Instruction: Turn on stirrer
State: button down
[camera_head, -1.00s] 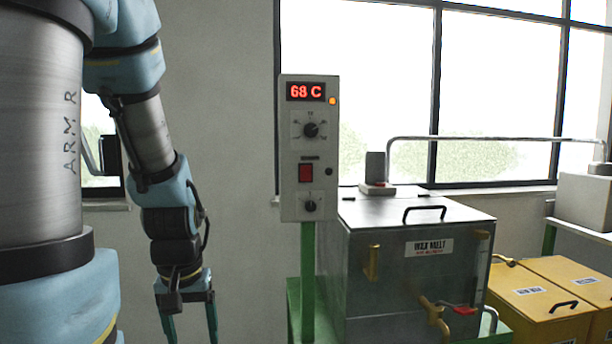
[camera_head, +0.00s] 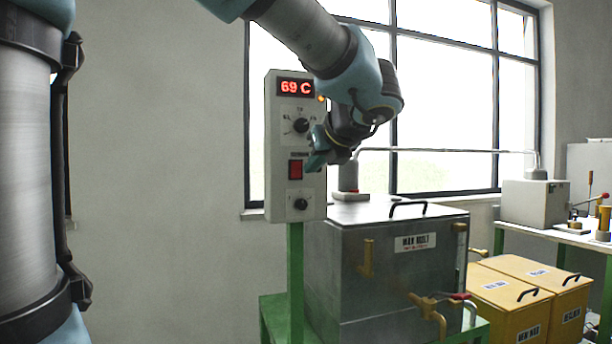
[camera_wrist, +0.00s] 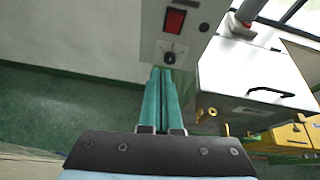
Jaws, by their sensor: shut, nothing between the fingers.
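The control panel (camera_head: 283,215) is a pale upright box on a green post. Its red display reads 69 C, with a small orange light beside it. It carries an upper dial (camera_head: 300,125), a red rocker switch (camera_head: 295,169) and a lower knob (camera_head: 300,204). The wrist view shows the red switch (camera_wrist: 174,21) and the lower knob (camera_wrist: 169,57) just beyond my fingertips. My gripper (camera_head: 312,160) is shut and empty, close to the panel's right side near the red switch. Contact cannot be told. The metal wax melt tank (camera_head: 380,265) stands right of the panel.
The tank lid has a black handle (camera_head: 408,207) and a grey stirrer motor (camera_head: 349,180) behind it. Brass taps (camera_head: 428,307) stick out in front. Yellow boxes (camera_head: 505,305) and a white worktable (camera_head: 560,236) stand at right. The floor left of the panel is clear.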

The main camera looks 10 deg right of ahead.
jog(key=shift+s+d+r+m+t+h, duration=0.15)
jog(key=shift+s+d+r+m+t, duration=0.1)
jog(key=shift+d+r+m, duration=0.25)
jog(key=shift+s+d+r+m+t+h, duration=0.1)
jog(key=shift+d+r+m+t+h, duration=0.15)
jog(key=shift+r, duration=0.4)
jog(key=shift+a, duration=0.1)
jog(key=p, duration=0.2)
send_near(297, 168)
jog(key=w+f, duration=0.1)
jog(key=w, duration=0.1)
jog(key=w+f, duration=0.1)
jog(key=w, duration=0.1)
jog(key=shift+a+f, duration=0.1)
jog(key=shift+f, duration=0.3)
jog(key=shift+w+a+r+p, duration=0.1)
jog(key=shift+w+r+p, duration=0.15)
jog(key=shift+w, duration=0.5)
jog(key=shift+r, duration=0.1)
